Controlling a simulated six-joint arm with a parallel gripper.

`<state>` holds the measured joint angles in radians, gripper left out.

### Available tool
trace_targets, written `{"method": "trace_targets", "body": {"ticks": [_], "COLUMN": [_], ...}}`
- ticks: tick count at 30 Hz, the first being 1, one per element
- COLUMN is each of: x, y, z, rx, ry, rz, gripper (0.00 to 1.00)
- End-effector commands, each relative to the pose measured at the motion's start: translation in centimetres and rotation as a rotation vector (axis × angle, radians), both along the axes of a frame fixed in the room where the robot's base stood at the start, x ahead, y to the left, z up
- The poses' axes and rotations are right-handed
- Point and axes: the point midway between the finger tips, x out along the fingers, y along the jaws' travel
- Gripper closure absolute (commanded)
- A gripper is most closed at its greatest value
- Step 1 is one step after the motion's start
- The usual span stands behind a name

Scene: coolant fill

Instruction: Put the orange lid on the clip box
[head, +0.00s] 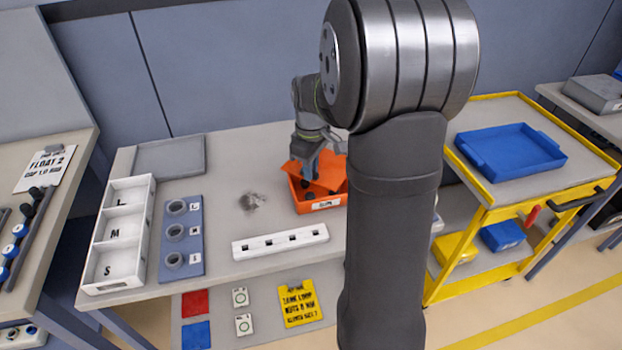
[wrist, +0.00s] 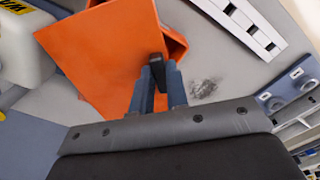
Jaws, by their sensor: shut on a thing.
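The orange clip box (head: 318,204) stands on the grey table, open at the top, with a white label on its front. The orange lid (head: 319,172) is tilted over the top of the box, apart from a flat closed fit. In the wrist view the lid (wrist: 108,52) is a large orange sheet that hides most of the box (wrist: 174,46). My gripper (head: 310,165) is above the box. In the wrist view my gripper (wrist: 158,82) is shut on a dark knob on the lid. Dark contents show inside the box; what they are I cannot tell.
A white strip with slots (head: 280,242) lies in front of the box. A blue plate with rings (head: 181,237) and a white L/M/S bin (head: 119,236) stand at the left. A dark smudge (head: 252,202) marks the table. My arm hides the table's right side.

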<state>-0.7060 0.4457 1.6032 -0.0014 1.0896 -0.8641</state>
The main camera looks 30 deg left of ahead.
Motion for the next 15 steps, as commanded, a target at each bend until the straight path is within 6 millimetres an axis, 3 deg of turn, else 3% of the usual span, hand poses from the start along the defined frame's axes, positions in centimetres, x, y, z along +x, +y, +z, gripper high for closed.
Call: {"method": "trace_targets", "body": {"ticks": [9,15], "x": [0.0,0.0], "y": [0.0,0.0], "z": [-3.8,-3.9], "rx": [-0.001,0.0], "ry": [0.002,0.0], "rz": [0.0,0.0], "gripper": [1.0,1.0]}}
